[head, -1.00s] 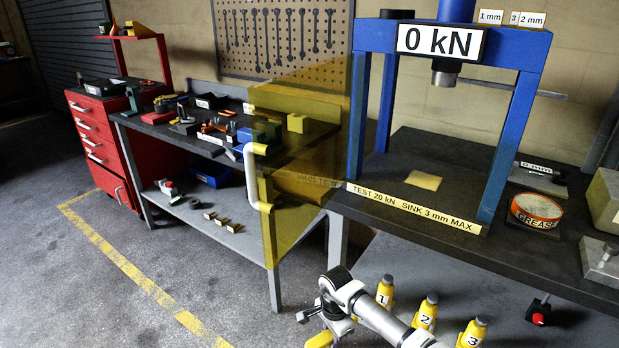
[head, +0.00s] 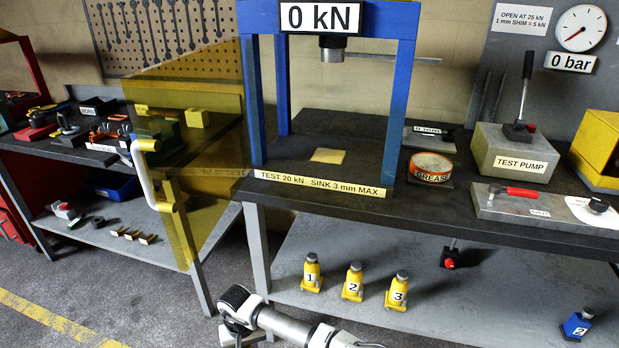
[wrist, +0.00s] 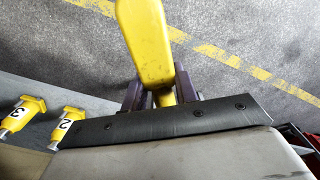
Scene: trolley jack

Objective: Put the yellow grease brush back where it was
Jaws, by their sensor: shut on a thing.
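The yellow grease brush (wrist: 145,40) shows in the wrist view as a rounded yellow body that narrows toward my gripper (wrist: 160,97). My gripper is shut on the narrow part, with a dark finger on either side. Grey floor lies beneath the brush in that view. No bristles can be made out. In the head view part of my arm shows at the bottom edge, but the gripper and brush cannot be made out. A round tin labelled GREASE (head: 431,168) with an orange rim stands on the dark bench top, right of the blue press (head: 402,95).
Yellow numbered jacks (head: 353,284) stand on the lower shelf (head: 455,305). The grey test pump (head: 512,152) and a flat grey plate (head: 490,201) are right of the tin. A translucent yellow guard (head: 190,210) with a white handle stands left of the press.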

